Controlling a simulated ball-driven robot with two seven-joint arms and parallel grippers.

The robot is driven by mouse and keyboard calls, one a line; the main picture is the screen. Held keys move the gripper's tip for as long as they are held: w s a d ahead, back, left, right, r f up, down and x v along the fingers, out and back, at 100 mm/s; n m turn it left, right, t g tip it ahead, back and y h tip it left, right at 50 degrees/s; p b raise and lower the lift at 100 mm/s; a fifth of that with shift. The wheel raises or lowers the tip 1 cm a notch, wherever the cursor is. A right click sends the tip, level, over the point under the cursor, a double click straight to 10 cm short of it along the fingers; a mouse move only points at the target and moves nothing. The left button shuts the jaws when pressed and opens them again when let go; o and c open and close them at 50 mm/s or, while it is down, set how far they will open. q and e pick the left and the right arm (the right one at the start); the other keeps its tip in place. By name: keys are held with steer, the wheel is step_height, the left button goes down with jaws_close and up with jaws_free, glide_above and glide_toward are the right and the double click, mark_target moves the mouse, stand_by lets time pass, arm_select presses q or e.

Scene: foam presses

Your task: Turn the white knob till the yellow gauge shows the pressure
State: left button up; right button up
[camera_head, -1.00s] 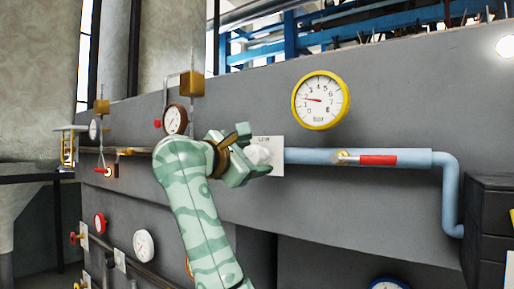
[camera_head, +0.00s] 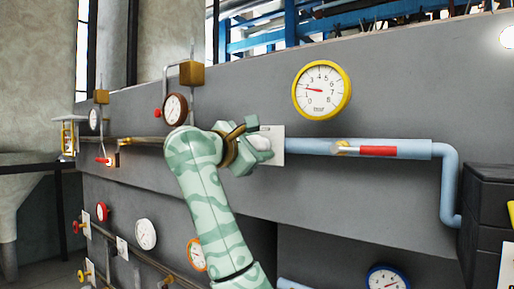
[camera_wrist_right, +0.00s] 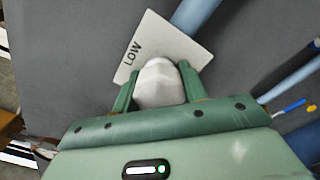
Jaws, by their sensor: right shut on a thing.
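The yellow gauge (camera_head: 322,90) is on the grey wall, right of and above my right gripper. Its needle points left and slightly up, toward the low numbers. My right gripper (camera_head: 262,147) is at the white plate (camera_head: 278,153) left of the blue pipe. In the right wrist view, the fingers (camera_wrist_right: 160,88) are shut on the white knob (camera_wrist_right: 158,82), one on each side. The plate there (camera_wrist_right: 165,45) reads "LOW". The far side of the knob is hidden. My left gripper is not in view.
A blue pipe (camera_head: 415,149) with a red-handled valve (camera_head: 378,151) runs right from the plate. A dark cabinet (camera_head: 490,215) stands at the right. Other gauges, such as a brown-rimmed one (camera_head: 175,109) and a white one (camera_head: 145,234), are on the left.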

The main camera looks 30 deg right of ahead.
steer(key=m+b, duration=0.1)
steer(key=m, duration=0.2)
steer(key=m+b, duration=0.1)
steer(key=m, duration=0.3)
steer(key=m+b, duration=0.1)
steer(key=m, duration=0.3)
steer(key=shift+f+m, duration=0.15)
steer(key=shift+m, duration=1.45)
steer(key=shift+w, duration=0.1)
steer(key=o, duration=1)
